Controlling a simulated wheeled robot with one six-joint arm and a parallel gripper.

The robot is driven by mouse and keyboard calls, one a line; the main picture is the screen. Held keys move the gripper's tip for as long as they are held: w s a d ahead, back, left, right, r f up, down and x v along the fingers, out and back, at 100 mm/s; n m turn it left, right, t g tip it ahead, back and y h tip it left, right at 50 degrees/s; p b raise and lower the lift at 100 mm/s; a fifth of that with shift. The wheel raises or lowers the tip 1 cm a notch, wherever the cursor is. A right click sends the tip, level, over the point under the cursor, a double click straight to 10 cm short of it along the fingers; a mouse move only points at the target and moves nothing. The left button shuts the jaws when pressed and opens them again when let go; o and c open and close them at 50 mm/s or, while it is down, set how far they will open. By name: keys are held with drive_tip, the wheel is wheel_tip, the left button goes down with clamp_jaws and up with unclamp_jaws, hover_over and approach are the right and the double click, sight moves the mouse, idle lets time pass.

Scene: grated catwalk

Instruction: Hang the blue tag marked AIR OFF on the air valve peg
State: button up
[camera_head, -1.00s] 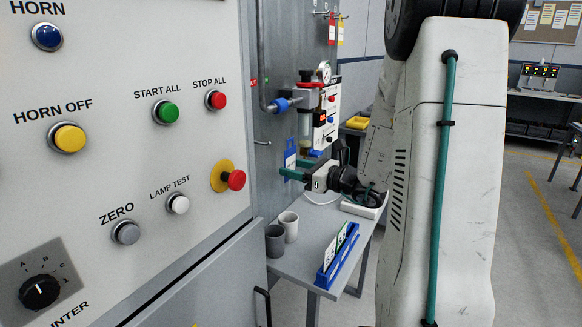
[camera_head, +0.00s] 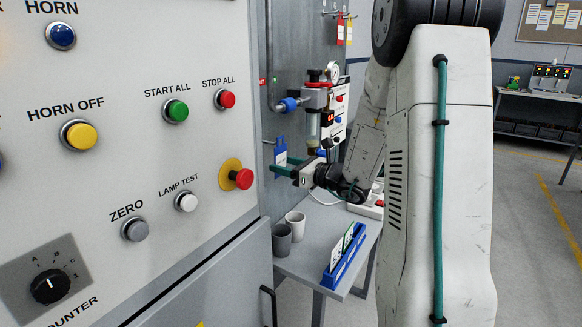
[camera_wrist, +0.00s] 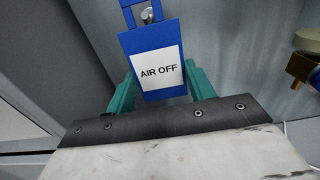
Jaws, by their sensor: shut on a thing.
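The blue tag (camera_wrist: 152,38) has a white label reading AIR OFF. In the wrist view it is upright between the green fingers of my gripper (camera_wrist: 152,88), which is shut on its lower part. A metal peg (camera_wrist: 147,15) shows in the opening at the top of the tag; I cannot tell whether the tag's weight rests on it. In the head view my gripper (camera_head: 283,169) holds the tag (camera_head: 280,152) close to the grey cabinet side, left of the air valve unit (camera_head: 322,115).
A table below holds two cups (camera_head: 288,230) and a blue rack (camera_head: 344,258) with upright tags. The control panel (camera_head: 130,150) with its buttons stands at the left. Red and yellow tags (camera_head: 344,30) hang higher up. The brass fitting (camera_wrist: 302,66) is right of my gripper.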

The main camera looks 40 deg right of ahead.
drive_tip(key=shift+x, duration=1.65)
drive_tip(key=shift+c, duration=0.4)
drive_tip(key=shift+w+a+f, duration=0.2)
drive_tip(key=shift+w+f, duration=0.3)
drive_tip(key=o, duration=1)
drive_tip(key=v, duration=0.8)
